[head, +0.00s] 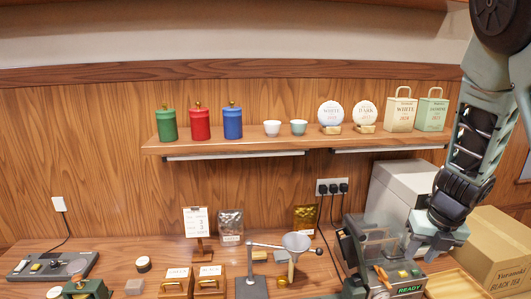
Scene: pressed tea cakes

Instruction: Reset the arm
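My arm comes down along the right side of the head view. My gripper (421,249) points downward at the lower right, over or beside a machine (393,280) with a green "READY" display. I cannot tell whether it touches the machine. Its fingers are small and partly hidden, so their opening is unclear. No held object can be made out.
A wall shelf (250,146) holds canisters, cups, round tea cakes and paper bags. A funnel stand (296,243), wooden boxes (210,284) and a sign (197,222) stand on the counter. A cardboard box (492,250) and a grey cabinet (397,190) are close to my arm.

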